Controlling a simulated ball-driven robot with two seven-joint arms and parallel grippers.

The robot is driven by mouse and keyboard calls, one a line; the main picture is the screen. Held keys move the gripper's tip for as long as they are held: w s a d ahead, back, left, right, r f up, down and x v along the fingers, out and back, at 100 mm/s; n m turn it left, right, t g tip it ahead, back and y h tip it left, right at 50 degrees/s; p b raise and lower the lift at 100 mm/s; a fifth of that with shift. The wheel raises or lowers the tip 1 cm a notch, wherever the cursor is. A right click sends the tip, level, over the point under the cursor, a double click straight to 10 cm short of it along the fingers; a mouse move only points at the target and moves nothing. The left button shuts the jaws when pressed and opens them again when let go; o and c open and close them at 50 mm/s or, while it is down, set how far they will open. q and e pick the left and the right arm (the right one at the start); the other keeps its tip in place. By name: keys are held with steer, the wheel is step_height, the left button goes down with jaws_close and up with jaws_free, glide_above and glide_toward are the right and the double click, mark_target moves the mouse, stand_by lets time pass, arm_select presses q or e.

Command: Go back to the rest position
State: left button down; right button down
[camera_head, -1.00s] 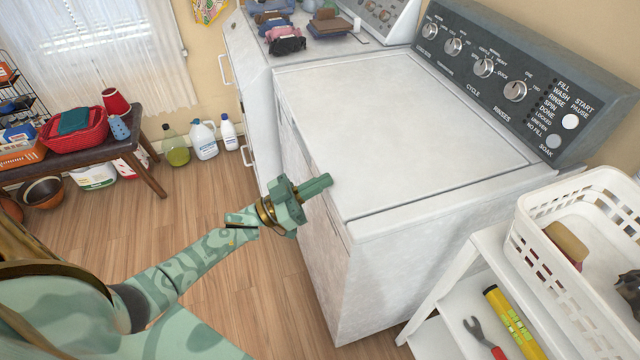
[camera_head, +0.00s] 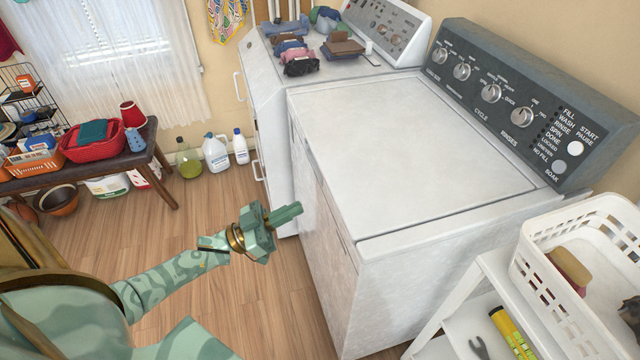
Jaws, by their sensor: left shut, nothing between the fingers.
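My left gripper (camera_head: 285,215) is green with a brass-coloured ring at the wrist. Its fingers are together with nothing between them. It is in the air over the wood floor, just left of the front face of the white washing machine (camera_head: 410,150). The washer's lid is down. My left arm comes in from the lower left. My right gripper is out of view.
A white basket (camera_head: 540,290) stands on a white shelf unit (camera_head: 455,325) at lower right. A dryer (camera_head: 330,75) with folded cloths is behind the washer. Bottles (camera_head: 215,153) stand by the wall, near a wooden bench (camera_head: 165,185). Open floor lies left.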

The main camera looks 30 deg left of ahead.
arm_select(q)
steer(key=a+f+n+g+y, duration=0.1)
steer(key=a+f+y, duration=0.2)
steer(key=f+y, duration=0.35)
steer(key=a+f+n+g+y, duration=0.1)
steer(key=a+f+y, duration=0.3)
steer(key=f, duration=0.6)
steer(key=s+a+f+n+g+y, duration=0.1)
steer(key=s+f+g+y, duration=0.1)
steer(key=s+f, duration=0.35)
steer(key=s+f+g+y, duration=0.2)
steer(key=s+f+g, duration=0.1)
steer(key=f, duration=0.5)
steer(key=s+d+f+g+y, duration=0.1)
steer(key=s+d+f+g, duration=0.15)
steer(key=s+f, duration=0.55)
steer(key=s+d+f+g, duration=0.2)
steer(key=s+f+g, duration=0.15)
steer(key=s, duration=0.75)
steer(key=s+d+f+g, duration=0.1)
steer(key=s+d, duration=0.4)
steer(key=s, duration=0.2)
steer(key=s+d+f+n+g, duration=0.1)
steer(key=s+d+g, duration=0.1)
steer(key=s+d, duration=0.2)
steer(key=s+h, duration=0.1)
steer(key=s, duration=0.2)
steer(key=shift+s+d+g, duration=0.15)
steer(key=shift+d+g, duration=0.15)
steer(key=shift+d, duration=0.05)
